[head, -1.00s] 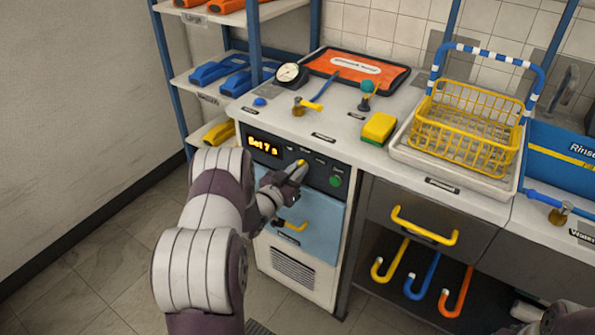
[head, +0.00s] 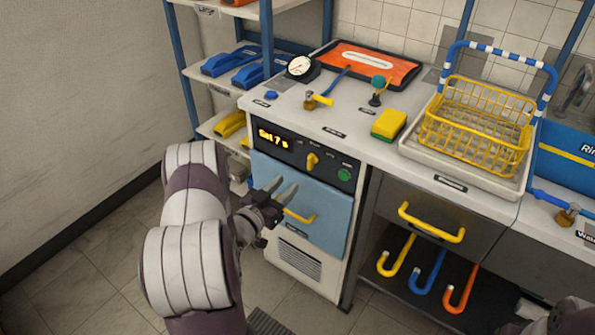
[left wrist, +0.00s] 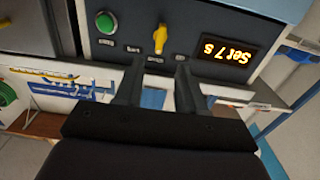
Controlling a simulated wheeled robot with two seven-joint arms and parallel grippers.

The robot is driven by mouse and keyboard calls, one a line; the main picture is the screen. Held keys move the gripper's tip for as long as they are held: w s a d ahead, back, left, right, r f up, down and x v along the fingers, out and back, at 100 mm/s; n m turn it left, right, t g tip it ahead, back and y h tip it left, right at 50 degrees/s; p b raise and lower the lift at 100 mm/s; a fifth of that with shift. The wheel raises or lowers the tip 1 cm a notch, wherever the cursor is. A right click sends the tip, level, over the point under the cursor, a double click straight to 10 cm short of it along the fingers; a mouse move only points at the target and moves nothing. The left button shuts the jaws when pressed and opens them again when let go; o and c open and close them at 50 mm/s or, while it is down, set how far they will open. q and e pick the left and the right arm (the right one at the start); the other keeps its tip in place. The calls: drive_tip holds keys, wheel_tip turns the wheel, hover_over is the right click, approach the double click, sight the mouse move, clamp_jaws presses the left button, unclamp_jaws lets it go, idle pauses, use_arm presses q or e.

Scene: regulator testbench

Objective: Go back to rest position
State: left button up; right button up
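My left gripper (head: 284,190) is open and empty, in front of the light blue door (head: 325,219) of the test unit. In the head view its fingers lie below the control panel (head: 325,165) and cover part of the door. The panel has a display (head: 273,138) reading "Set 7 s", a yellow knob (head: 312,161) and a green button (head: 344,174). In the left wrist view the two fingers are apart, with the yellow knob (left wrist: 160,39) beyond them, not between them. Only part of my right arm shows at the bottom right of the head view; its gripper is not seen.
The worktop holds a gauge (head: 301,67), a valve with a yellow handle (head: 318,99), a yellow-green sponge (head: 388,124) and a yellow basket (head: 475,118). A yellow drawer handle (head: 431,224) sticks out at the right, above several colored hooks. Open floor lies at the left.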

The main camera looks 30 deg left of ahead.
use_arm(q)
drive_tip(key=shift+s, duration=1.05)
drive_tip(key=s+a+f+n+g+y, duration=0.3)
drive_tip(key=s+f+g, duration=0.4)
drive_tip(key=f+g, duration=0.35)
drive_tip(key=s+d+r+g+h, duration=0.1)
drive_tip(key=s+d+r+g, duration=0.4)
drive_tip(key=d, duration=0.3)
drive_tip(key=s+d+r+g+h, duration=0.1)
drive_tip(key=s+d+r+g, duration=0.2)
drive_tip(key=s+d+r, duration=0.45)
drive_tip(key=w+d+r+m+t+p, duration=0.1)
drive_tip(key=w+d+r+p, duration=0.1)
drive_tip(key=r+p, duration=0.8)
drive_tip(key=w+d+r+m+t+p, duration=0.1)
drive_tip(key=w+d+r+p, duration=0.1)
drive_tip(key=r+p, duration=0.7)
wheel_tip(320, 180, up, 2)
drive_tip(key=shift+d+r+p, duration=0.1)
drive_tip(key=shift+d+p, duration=0.25)
drive_tip(key=shift+d, duration=0.2)
